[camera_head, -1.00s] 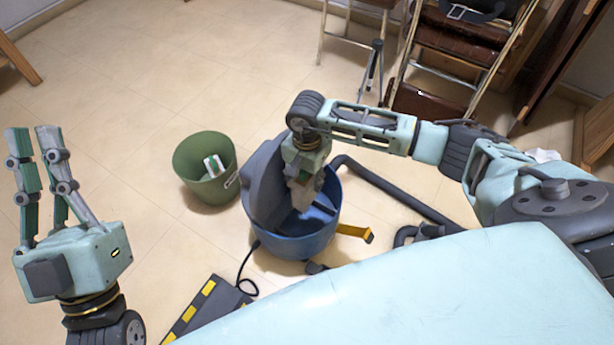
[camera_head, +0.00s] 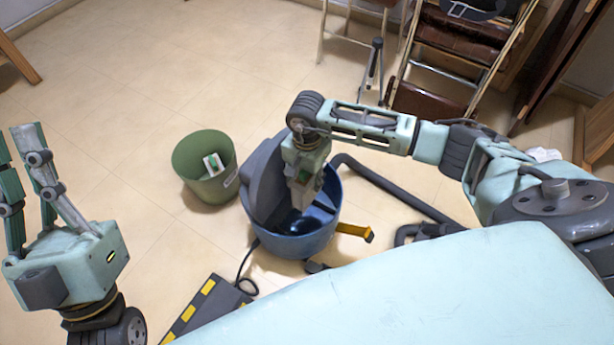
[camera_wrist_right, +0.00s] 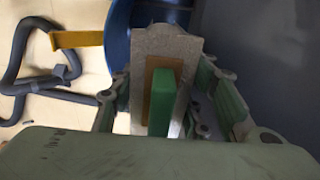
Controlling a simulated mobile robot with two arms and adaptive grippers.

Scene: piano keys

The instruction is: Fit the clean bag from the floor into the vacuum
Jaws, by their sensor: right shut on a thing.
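The vacuum (camera_head: 318,242) is a blue round tub on the floor, with its grey lid (camera_head: 262,180) standing up at the left. My right gripper (camera_head: 303,200) reaches down into the open tub from above. It is shut on the clean bag, a greyish panel (camera_wrist_right: 165,45) with a brown plate and a green tab (camera_wrist_right: 161,102), seen between the fingers in the right wrist view. The bag's lower part is hidden, and I cannot tell whether it touches its seat. My left gripper (camera_head: 18,150) is open and empty at the left edge, away from the vacuum.
A green bin (camera_head: 205,180) left of the vacuum holds a white piece with a green tab (camera_head: 213,165). A dark hose (camera_head: 395,188) runs right from the tub. A yellow latch (camera_head: 355,231) sticks out. A black and yellow floor piece (camera_head: 208,310) lies in front. Chairs stand behind.

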